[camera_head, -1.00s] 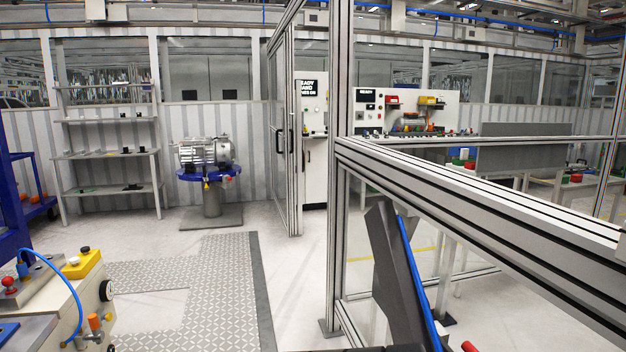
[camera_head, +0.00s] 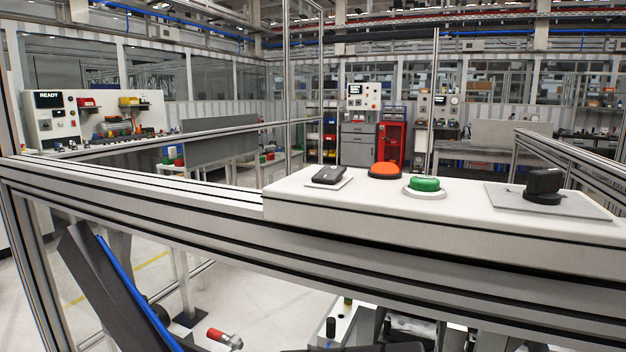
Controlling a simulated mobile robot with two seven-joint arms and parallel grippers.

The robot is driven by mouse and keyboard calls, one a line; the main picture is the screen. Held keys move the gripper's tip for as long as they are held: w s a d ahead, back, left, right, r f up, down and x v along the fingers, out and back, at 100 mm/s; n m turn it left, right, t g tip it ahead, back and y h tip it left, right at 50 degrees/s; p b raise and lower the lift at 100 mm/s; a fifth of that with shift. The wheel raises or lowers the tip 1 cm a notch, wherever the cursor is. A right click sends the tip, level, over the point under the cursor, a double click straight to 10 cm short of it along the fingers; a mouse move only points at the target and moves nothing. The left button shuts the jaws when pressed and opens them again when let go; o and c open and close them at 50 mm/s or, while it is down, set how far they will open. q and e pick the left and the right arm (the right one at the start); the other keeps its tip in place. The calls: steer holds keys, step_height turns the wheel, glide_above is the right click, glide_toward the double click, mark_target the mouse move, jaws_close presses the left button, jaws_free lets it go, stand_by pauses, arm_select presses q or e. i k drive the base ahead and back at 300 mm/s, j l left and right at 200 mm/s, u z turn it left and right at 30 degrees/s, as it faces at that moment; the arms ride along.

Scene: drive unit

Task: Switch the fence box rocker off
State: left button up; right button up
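The fence box (camera_head: 400,214) is a white box on top of the fence rail, right of centre. On its top sits a black rocker (camera_head: 330,174) on a pale plate at the left end. A red-orange button (camera_head: 384,170), a green button (camera_head: 424,184) and a black knob (camera_head: 544,184) on a grey plate follow to the right. The rocker is too small and seen too flat to tell which side is pressed. I cannot make out either gripper's fingers.
The aluminium fence rail (camera_head: 130,182) crosses the view in front of me. A dark link with a blue cable (camera_head: 108,285) shows below it at left. Beyond stand a grey panel (camera_head: 220,138), a red cabinet (camera_head: 391,146) and a white console marked READY (camera_head: 48,122).

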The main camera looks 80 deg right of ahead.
mark_target(329, 174)
steer(key=j+z, duration=0.1)
steer(key=z, duration=2.65)
